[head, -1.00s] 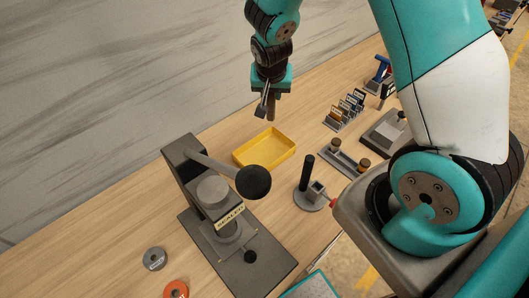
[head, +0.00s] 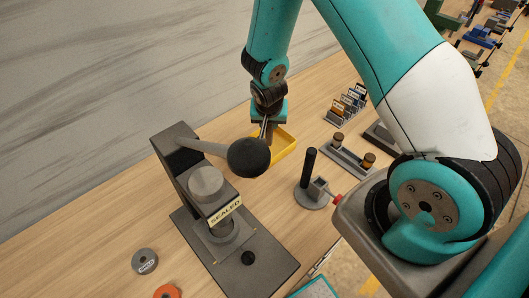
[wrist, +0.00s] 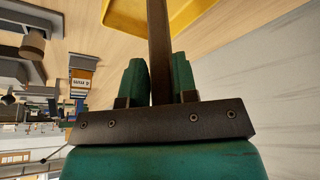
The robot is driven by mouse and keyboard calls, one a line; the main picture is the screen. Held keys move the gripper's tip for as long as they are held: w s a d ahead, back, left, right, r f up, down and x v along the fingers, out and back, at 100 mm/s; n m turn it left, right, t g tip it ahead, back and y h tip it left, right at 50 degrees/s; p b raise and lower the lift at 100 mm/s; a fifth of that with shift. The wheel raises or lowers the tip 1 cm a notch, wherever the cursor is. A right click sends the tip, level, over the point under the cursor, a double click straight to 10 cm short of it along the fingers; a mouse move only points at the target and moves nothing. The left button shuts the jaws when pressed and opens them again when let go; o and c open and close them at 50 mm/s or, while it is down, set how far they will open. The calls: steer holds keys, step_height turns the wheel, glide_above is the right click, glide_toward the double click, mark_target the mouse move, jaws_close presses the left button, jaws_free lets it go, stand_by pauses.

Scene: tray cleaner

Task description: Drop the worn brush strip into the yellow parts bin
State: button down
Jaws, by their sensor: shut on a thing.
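The yellow parts bin (head: 288,143) stands on the wooden bench behind the press, partly hidden by my arm and the press's black ball. Its yellow wall also shows at the top of the wrist view (wrist: 195,12). My gripper (head: 268,128) is over the bin's left part in the head view. In the wrist view my gripper (wrist: 158,85) is shut on a dark brown strip (wrist: 158,40), the worn brush strip, which points away from the jaws toward the bin. The strip's far end is out of the wrist view, and I cannot tell its height above the bin floor.
A grey press (head: 207,205) with a lever and black ball (head: 248,157) stands close in front of the bin. A black post (head: 308,168) on a round base, a holder with brown knobs (head: 347,152) and a card rack (head: 346,105) stand to the right. Grey (head: 145,261) and orange (head: 167,292) rings lie front left.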

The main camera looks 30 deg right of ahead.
steer(key=shift+f, duration=0.75)
steer(key=c, duration=0.8)
jaws_free()
steer(key=b+v, duration=0.4)
steer(key=v, duration=1.3)
steer(key=shift+r, duration=0.2)
steer(key=shift+s+a+b, duration=0.1)
steer(key=shift+s+b, duration=0.1)
steer(key=shift+b, duration=0.1)
